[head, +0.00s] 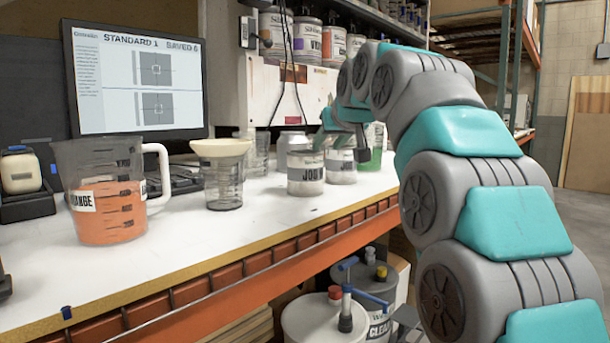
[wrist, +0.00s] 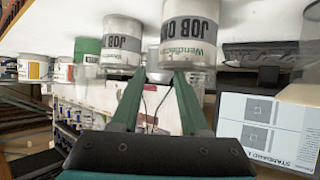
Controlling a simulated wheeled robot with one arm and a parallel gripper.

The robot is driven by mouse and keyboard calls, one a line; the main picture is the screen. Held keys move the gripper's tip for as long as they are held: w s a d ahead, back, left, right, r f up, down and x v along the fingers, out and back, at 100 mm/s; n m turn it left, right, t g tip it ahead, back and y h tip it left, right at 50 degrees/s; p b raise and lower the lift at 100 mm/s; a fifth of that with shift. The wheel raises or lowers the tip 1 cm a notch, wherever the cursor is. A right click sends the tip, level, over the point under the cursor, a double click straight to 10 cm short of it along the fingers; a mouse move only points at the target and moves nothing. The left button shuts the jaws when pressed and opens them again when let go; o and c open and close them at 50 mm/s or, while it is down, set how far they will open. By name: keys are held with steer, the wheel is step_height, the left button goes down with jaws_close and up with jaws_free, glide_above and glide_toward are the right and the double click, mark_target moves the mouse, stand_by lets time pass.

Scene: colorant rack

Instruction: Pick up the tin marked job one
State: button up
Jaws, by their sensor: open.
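The tin marked "JOB ON…" (wrist: 190,38) hangs upside down at the top middle of the wrist view; its last letter is not clear. In the head view, the front pale tin with a grey "JOB" band (head: 305,177) stands upright on the white bench. A second "JOB" tin (wrist: 122,42) is beside it, to its right in the head view (head: 341,170); its number is unreadable. My gripper (wrist: 158,76) is open and empty, with the tins beyond its fingertips. In the head view my gripper (head: 337,122) is above the tins, partly hidden by my arm.
A silver can (head: 292,141) stands behind the front tin. A green container (head: 371,150) is at the right. A clear cup with a cream funnel (head: 221,175) and an orange-filled jug (head: 106,200) stand left. The monitor (head: 140,82) is behind.

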steer(key=x, duration=0.4)
steer(key=shift+w+f, duration=0.1)
steer(key=shift+w, duration=0.05)
steer(key=shift+c, duration=0.4)
jaws_close()
stand_by(0.8)
